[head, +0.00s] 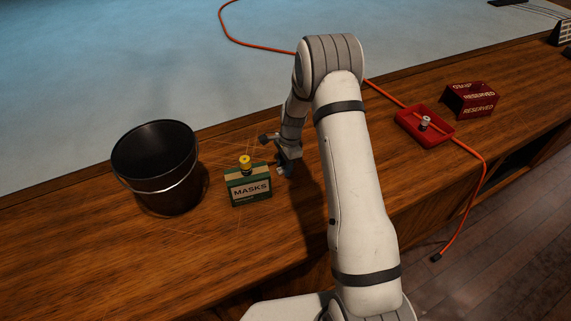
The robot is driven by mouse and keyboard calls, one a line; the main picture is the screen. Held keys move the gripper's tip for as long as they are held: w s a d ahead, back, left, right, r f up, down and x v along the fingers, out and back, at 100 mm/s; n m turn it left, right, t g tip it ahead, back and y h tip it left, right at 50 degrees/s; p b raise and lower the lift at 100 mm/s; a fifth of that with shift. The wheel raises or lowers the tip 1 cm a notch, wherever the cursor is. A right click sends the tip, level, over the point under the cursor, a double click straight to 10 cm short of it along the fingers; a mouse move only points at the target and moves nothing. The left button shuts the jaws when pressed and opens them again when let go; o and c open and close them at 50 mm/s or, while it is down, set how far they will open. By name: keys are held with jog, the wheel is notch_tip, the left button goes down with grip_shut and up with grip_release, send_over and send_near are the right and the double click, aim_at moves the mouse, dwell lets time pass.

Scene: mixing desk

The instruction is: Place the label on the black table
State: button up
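A green box (249,189) with a white label reading MASKS (250,189) on its front stands upright on the brown wooden desk. A yellow-topped knob (246,163) sits on top of the box. My gripper (270,154) is just right of the box and behind it, with its dark fingers apart and nothing seen between them. I cannot tell whether a finger touches the box. No black table shows in the head view; the desk top (120,255) is brown wood.
A black bucket (160,185) stands left of the box. At the right are a red tray (410,127) with a small knob-like piece in it, and a red RESERVED box (471,99). An orange cable (474,205) runs across the desk and over its front edge.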

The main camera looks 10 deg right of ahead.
jog(key=s+d+r+n+b, duration=0.1)
jog(key=s+r, duration=0.1)
jog(key=r, duration=0.8)
jog(key=s+d+r+n+b, duration=0.1)
jog(key=s+r+n+b, duration=0.1)
jog(key=r, duration=0.7)
jog(key=s+r+n+t, duration=0.1)
jog(key=s+r+n, duration=0.2)
jog(key=s, duration=0.6)
jog(key=s+d+r+n+t+h, duration=0.1)
jog(key=s+r+n, duration=0.3)
jog(key=s, duration=0.5)
jog(key=s+d+r+n+t, duration=0.1)
jog(key=s+r+n, duration=0.2)
jog(key=s, duration=0.6)
jog(key=shift+d+r+n+t+h, duration=0.15)
jog(key=shift+r+n+t+h, duration=0.15)
jog(key=shift+n+h, duration=0.15)
jog(key=shift+s+d+f+n, duration=0.15)
jog(key=shift+s+n, duration=0.1)
jog(key=shift+s, duration=0.2)
jog(key=shift+c, duration=0.3)
jog(key=shift+s, duration=0.1)
